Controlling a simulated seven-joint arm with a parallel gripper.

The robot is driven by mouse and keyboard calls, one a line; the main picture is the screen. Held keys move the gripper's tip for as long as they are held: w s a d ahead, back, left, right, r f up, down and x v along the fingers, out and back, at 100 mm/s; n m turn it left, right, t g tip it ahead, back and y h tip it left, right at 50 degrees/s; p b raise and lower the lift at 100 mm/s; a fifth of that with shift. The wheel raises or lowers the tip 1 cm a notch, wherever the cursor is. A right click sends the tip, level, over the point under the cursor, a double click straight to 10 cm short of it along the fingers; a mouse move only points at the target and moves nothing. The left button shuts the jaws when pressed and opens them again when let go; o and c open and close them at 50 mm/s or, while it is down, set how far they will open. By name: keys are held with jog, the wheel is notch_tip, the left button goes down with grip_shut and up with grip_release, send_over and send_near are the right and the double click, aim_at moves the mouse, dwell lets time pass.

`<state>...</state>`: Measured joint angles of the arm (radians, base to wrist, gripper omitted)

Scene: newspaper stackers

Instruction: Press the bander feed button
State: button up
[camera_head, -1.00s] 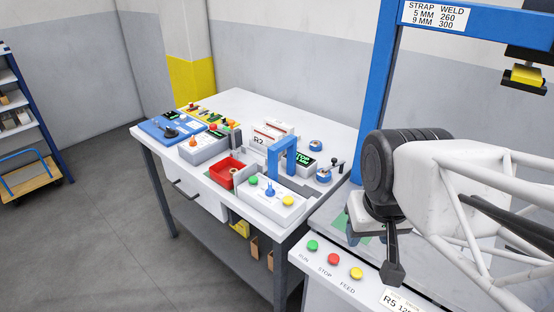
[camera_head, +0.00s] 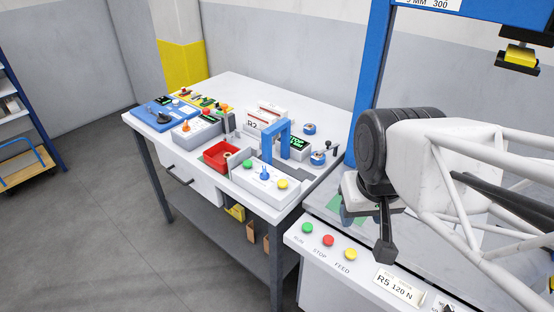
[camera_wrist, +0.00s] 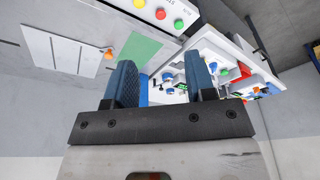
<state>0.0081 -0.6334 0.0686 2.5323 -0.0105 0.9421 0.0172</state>
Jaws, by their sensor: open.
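The feed button is a yellow round cap (camera_head: 351,254) on the white front panel of the strapping machine, at the right end of a row above the word FEED. A red stop button (camera_head: 328,240) and a green run button (camera_head: 307,228) sit to its left. In the wrist view the yellow button (camera_wrist: 139,3) is cut by the top edge, beyond my fingers. My gripper (camera_wrist: 158,62) is open with nothing between its blue-grey fingers. In the head view it is mostly hidden behind my arm, above the machine's bed behind the buttons, apart from them.
The blue machine frame (camera_head: 369,85) rises behind my arm. A label plate (camera_head: 398,284) is right of the buttons. The white table (camera_head: 240,88) at left holds a red tray (camera_head: 222,158) and a small box with green and yellow buttons (camera_head: 266,178).

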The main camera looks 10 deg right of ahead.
grip_shut()
dwell(1.6)
